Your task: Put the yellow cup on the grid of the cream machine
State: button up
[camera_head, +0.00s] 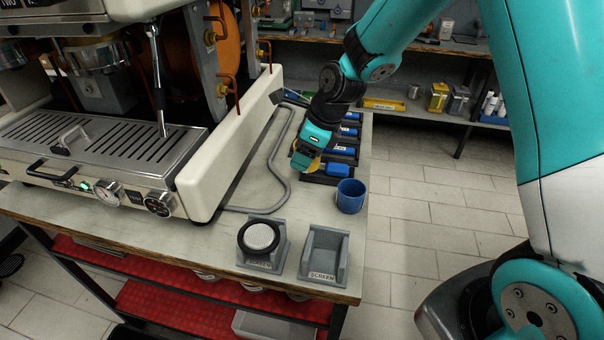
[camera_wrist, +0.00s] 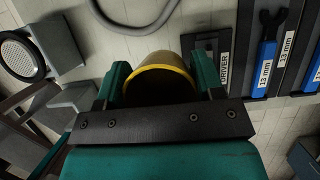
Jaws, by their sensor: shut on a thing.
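My gripper (camera_head: 308,158) is shut on the yellow cup (camera_head: 314,164) at the right part of the worktop, beside the wrench rack. In the wrist view the yellow cup (camera_wrist: 162,68) sits between the two teal fingers, its yellow rim and dark inside showing. In the head view the gripper hides most of the cup; I cannot tell how high it is above the worktop. The cream machine (camera_head: 240,130) stands at the left.
A blue cup (camera_head: 351,196) stands at the worktop's right edge. Two grey screen holders stand at the front, one with a round screen (camera_head: 259,237) and one empty (camera_head: 325,255). A grey hose (camera_head: 270,165) lies between the machine and my gripper. Wrenches (camera_wrist: 265,55) lie in a labelled rack.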

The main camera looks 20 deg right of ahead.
notch_tip(320, 180, down, 8)
jog(key=shift+r+p, duration=0.2)
jog(key=shift+p, duration=0.2)
jog(key=shift+f, duration=0.15)
jog(key=o, duration=1)
